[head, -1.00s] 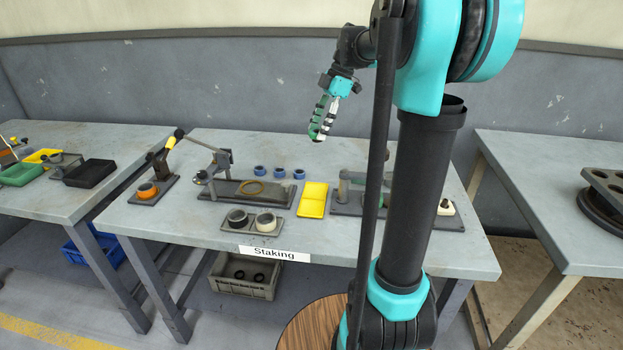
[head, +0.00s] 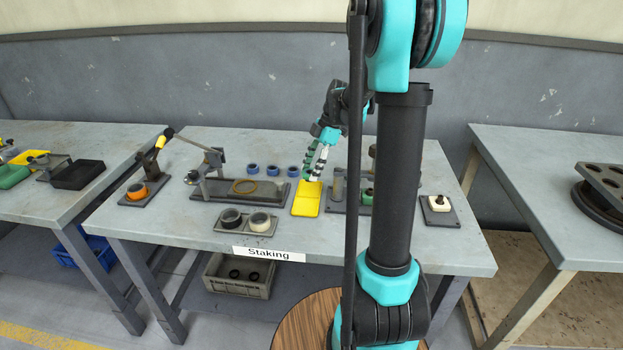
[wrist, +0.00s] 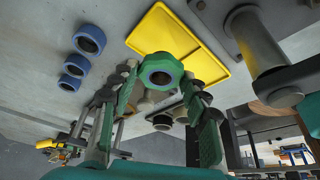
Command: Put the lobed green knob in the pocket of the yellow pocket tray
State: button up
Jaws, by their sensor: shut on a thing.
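The lobed green knob (wrist: 160,61) is held between the fingertips of my gripper (wrist: 158,80) in the wrist view, with its round hollow facing the camera. My gripper (head: 312,172) is shut on it. The yellow pocket tray (head: 306,200) lies on the bench just below and in front of my gripper in the head view. In the wrist view the tray (wrist: 215,57) shows behind the knob, partly hidden by it and a finger. The knob looks above the tray, not resting in it; the exact height is hard to tell. The knob is barely visible in the head view.
Several blue rings (head: 271,170) lie left of the tray. A dark plate with a tan ring (head: 244,186) is left of it. A press post (wrist: 256,43) stands close right of the tray. My arm hides part of the bench.

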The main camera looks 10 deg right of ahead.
jog(key=shift+f, duration=1.95)
jog(key=o, duration=1.3)
jog(key=shift+f, duration=0.1)
jog(key=s+v, duration=0.1)
jog(key=v, duration=1.1)
jog(key=shift+w, duration=0.45)
